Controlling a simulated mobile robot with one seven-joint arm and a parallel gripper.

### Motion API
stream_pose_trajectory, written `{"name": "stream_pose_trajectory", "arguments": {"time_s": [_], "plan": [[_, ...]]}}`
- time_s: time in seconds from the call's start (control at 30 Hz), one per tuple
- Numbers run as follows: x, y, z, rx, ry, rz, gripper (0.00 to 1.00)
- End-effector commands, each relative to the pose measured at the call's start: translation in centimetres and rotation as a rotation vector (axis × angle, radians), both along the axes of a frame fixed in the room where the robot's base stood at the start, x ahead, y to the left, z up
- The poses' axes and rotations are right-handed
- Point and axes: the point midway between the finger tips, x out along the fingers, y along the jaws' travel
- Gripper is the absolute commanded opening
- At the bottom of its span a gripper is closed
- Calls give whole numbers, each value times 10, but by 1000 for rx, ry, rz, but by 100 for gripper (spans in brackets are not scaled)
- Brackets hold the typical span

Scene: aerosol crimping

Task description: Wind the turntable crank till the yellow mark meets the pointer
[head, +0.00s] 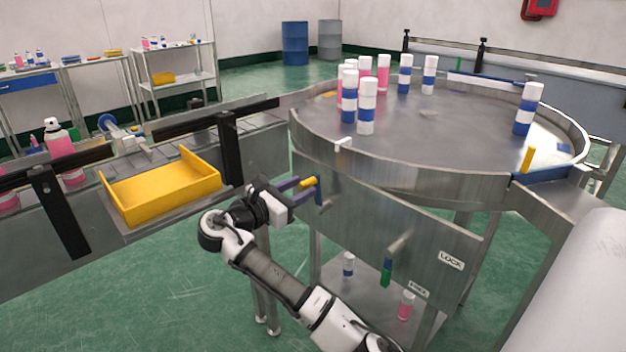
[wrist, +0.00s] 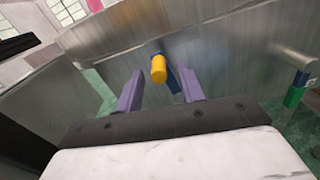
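The crank has a blue arm (head: 319,192) and a yellow handle (head: 308,182) on the steel panel below the round turntable (head: 420,160). My gripper (head: 301,189) is at the handle with purple fingers apart. In the wrist view the yellow handle (wrist: 158,69) shows between and just beyond the open fingertips (wrist: 160,80); contact is not visible. A flat yellow patch (head: 329,94) lies on the turntable's far left. A white tab (head: 343,143) sits on the near rim, perhaps the pointer. An upright yellow piece (head: 528,160) stands by the right outlet.
Several blue-white and pink cans (head: 367,105) stand on the turntable. A green-and-blue handle (head: 386,272) is on the panel near a LOCK label (head: 451,260). A yellow tray (head: 160,190) and black rail posts (head: 229,147) are left of my gripper.

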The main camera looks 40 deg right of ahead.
Motion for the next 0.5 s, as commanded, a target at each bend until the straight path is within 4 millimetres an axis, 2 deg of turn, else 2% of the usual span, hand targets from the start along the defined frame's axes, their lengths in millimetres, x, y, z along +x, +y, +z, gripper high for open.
{"name": "stream_pose_trajectory", "arguments": {"time_s": [0.03, 0.2, 0.5], "plan": [[0, -11, 1, 0, 1, -4, 38], [2, -36, 1, -1, 1, -3, 38], [4, -50, 0, 0, 0, 1, 38]]}}
